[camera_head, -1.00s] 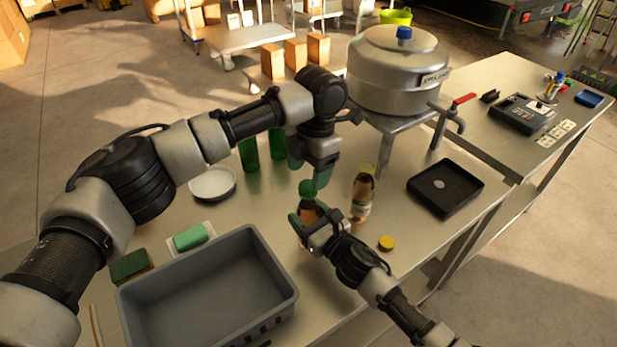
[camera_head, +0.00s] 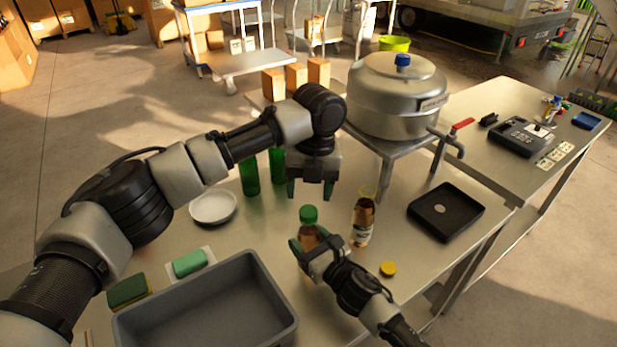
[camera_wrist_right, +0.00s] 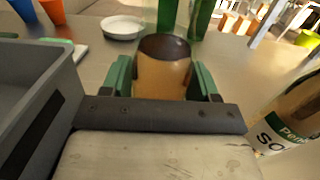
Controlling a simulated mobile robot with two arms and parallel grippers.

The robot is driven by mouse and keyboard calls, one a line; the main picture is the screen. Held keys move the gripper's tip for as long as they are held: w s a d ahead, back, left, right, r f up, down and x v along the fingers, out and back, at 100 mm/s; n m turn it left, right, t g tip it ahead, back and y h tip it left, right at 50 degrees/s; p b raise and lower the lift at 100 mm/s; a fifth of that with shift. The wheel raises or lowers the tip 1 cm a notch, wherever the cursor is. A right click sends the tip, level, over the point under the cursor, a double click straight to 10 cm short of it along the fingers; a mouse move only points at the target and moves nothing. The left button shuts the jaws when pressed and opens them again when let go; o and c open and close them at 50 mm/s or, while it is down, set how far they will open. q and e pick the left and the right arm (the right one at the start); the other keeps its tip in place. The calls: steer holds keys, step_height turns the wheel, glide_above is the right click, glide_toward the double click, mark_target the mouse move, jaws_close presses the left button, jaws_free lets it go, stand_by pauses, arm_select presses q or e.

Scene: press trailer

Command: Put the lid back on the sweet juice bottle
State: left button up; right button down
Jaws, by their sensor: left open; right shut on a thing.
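A bottle of brown juice (camera_head: 308,232) stands upright on the steel table, with a green lid (camera_head: 309,214) on its mouth. My right gripper (camera_head: 315,247) is shut around its body. The right wrist view shows this bottle (camera_wrist_right: 163,72) between the green fingers, its top out of frame. My left gripper (camera_head: 310,188) is open and empty, just above the green lid and apart from it. A second bottle (camera_head: 362,222) stands to the right, open at the top; its label, partly visible in the wrist view, reads "SO". A yellow lid (camera_head: 388,269) lies on the table near it.
A grey bin (camera_head: 135,322) stands at the front left, beside a green sponge (camera_head: 128,290) and a soap-like green block (camera_head: 189,263). A white dish (camera_head: 213,207) and green bottles (camera_head: 250,176) stand behind. A black tray (camera_head: 446,212) and a metal tank (camera_head: 395,95) are right.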

arm_select(q)
steer(key=n, duration=0.6)
steer(key=shift+r, duration=0.15)
steer(key=n, duration=0.3)
steer(key=shift+r+n, duration=0.1)
steer(key=shift+n, duration=0.3)
steer(key=n, duration=0.6)
steer(key=shift+r, duration=0.2)
steer(key=n, duration=0.5)
steer(key=shift+r+n, duration=0.15)
steer(key=shift+n, duration=0.25)
steer(key=n, duration=0.5)
steer(key=shift+r+n+t+h, duration=0.2)
steer(key=shift+n+t+h, duration=0.1)
steer(key=shift+n, duration=0.1)
steer(key=n, duration=0.4)
steer(key=shift+r, duration=0.1)
steer(key=n, duration=0.5)
steer(key=shift+r+n, duration=0.2)
steer(key=shift+n, duration=0.1)
steer(key=n, duration=0.5)
steer(key=shift+s+a+r+n, duration=0.1)
steer(key=shift+r+n, duration=0.05)
steer(key=shift+n, duration=0.25)
